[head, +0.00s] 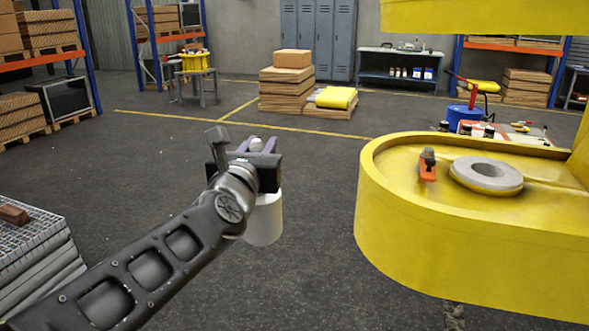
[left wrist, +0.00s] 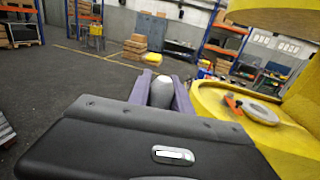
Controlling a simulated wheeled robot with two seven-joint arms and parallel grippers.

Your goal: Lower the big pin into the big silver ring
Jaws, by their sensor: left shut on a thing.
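The big silver ring (head: 487,174) lies flat on the lower yellow boom plate (head: 450,245) at the right, its hole facing up; it also shows in the left wrist view (left wrist: 262,113). My left gripper (head: 256,146) is shut on the big pin (head: 264,222), a pale thick cylinder that hangs upright below it. The pin's top shows between the purple fingers in the left wrist view (left wrist: 161,91). Gripper and pin are left of the yellow plate, clear of it and apart from the ring. The pin's upper part is hidden by the gripper in the head view. My right gripper is out of view.
An orange-handled tool (head: 428,166) lies on the plate left of the ring. Another yellow part (head: 480,15) overhangs above the plate. A grey grated stand (head: 35,245) with a brown block is at the left. The floor between is open.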

